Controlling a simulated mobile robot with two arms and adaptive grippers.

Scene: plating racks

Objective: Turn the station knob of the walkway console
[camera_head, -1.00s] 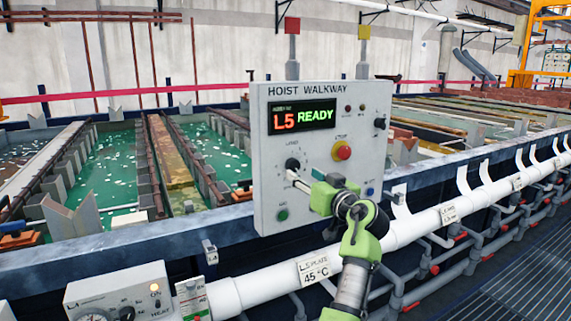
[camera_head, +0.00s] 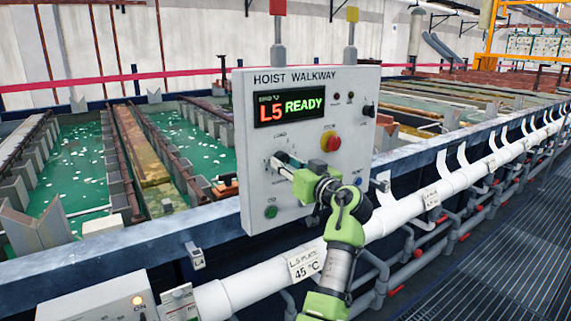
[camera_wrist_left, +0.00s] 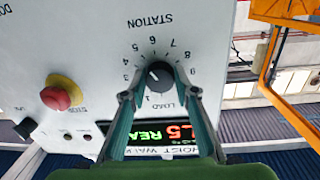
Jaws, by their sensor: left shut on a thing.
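The walkway console (camera_head: 335,90) is a pale grey box labelled HOIST WALKWAY. Its display (camera_head: 290,105) reads L5 READY. The station knob (camera_wrist_left: 160,75) is black and round, ringed by printed numbers and LOAD under the word STATION, upside down in the left wrist view. My left gripper (camera_wrist_left: 161,93) has one finger on each side of the knob and is shut on it. In the head view the left gripper (camera_head: 286,168) reaches the console's lower left face and hides most of the knob. The knob's exact pointer setting is unclear. My right gripper is not in view.
A red stop button on a yellow base (camera_head: 331,141) sits above and right of the knob. A green button (camera_head: 271,212) is below it and a blue one (camera_head: 358,181) to the right. A white pipe (camera_head: 385,235) runs below the console. Tanks of green liquid (camera_head: 80,160) lie behind.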

